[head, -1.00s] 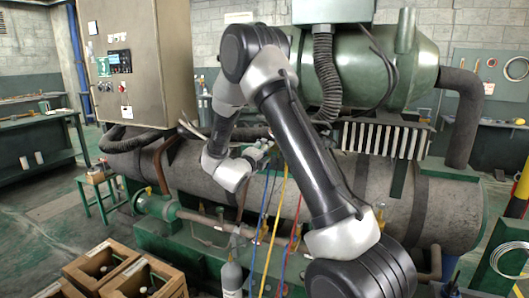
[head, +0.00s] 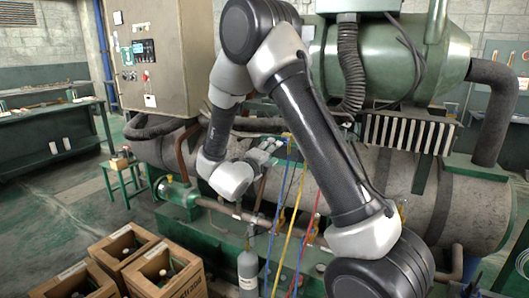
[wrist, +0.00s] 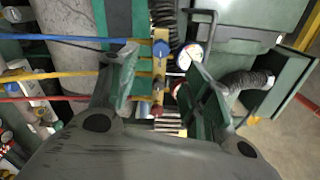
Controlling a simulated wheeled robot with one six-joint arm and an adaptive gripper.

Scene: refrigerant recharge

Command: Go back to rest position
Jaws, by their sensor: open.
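My gripper (head: 268,148) hangs in front of the large machine in the head view, at the end of my bent arm, left of the hoses. In the wrist view my gripper (wrist: 160,88) has its two green-padded fingers spread apart. A brass manifold (wrist: 160,65) with a blue knob, a red knob and a round gauge (wrist: 184,58) shows beyond and between the fingers. No contact between them and the manifold is clear. A blue hose (head: 279,205), a yellow hose (head: 293,220) and a red hose (head: 308,240) hang down beside my gripper in the head view.
A grey cylinder (head: 248,273) stands below my gripper. Wooden crates (head: 165,268) with bottles stand at lower left. A control cabinet (head: 175,75) and the machine's long tank (head: 460,205) lie close behind the arm. The floor (head: 75,205) at left is mostly free.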

